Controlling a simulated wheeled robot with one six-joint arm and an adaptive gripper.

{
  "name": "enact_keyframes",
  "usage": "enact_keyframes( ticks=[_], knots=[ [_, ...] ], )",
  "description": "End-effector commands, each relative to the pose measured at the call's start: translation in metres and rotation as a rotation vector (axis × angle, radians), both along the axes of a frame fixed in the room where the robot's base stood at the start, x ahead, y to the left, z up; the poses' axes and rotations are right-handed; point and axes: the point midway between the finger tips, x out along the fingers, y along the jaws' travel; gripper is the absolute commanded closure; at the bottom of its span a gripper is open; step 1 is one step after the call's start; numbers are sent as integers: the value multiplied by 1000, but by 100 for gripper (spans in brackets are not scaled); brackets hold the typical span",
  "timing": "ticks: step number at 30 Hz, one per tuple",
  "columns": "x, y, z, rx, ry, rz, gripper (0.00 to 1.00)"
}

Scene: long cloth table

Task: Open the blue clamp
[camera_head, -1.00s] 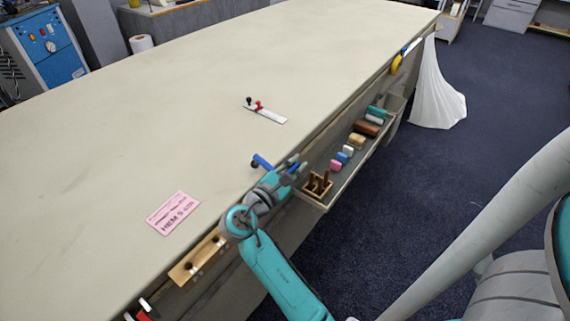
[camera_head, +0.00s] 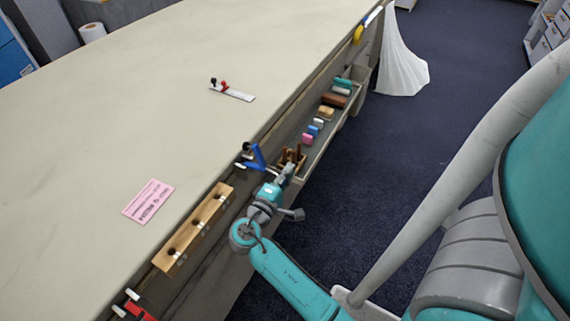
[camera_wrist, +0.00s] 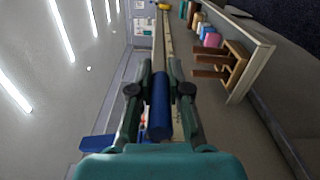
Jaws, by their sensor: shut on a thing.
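The blue clamp (camera_head: 257,158) sits at the table's long front edge in the head view, with a dark knob beside its blue part. My gripper (camera_head: 286,172) is just outside that edge, to the right of the clamp. In the wrist view my gripper (camera_wrist: 160,72) is shut on the clamp's blue handle (camera_wrist: 161,108), which lies between the two fingers. Another blue part (camera_wrist: 97,143) shows at the lower left, beside the palm. The fingers hide part of the handle and its joint.
A trough with wooden pegs (camera_head: 290,160) and several coloured blocks (camera_head: 328,112) hangs along the edge close to my gripper. A wooden strip (camera_head: 193,228) is at the edge.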

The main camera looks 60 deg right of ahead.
Motion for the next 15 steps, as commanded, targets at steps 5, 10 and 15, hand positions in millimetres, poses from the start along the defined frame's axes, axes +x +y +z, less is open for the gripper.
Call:
enact_keyframes(
  ticks=[5, 10, 15],
  knots=[
    [0, 0, -23, 6, -164, 1, 100],
    [4, 0, -44, 11, -323, 1, 100],
    [10, 1, -62, 16, -471, 1, 100]
  ],
)
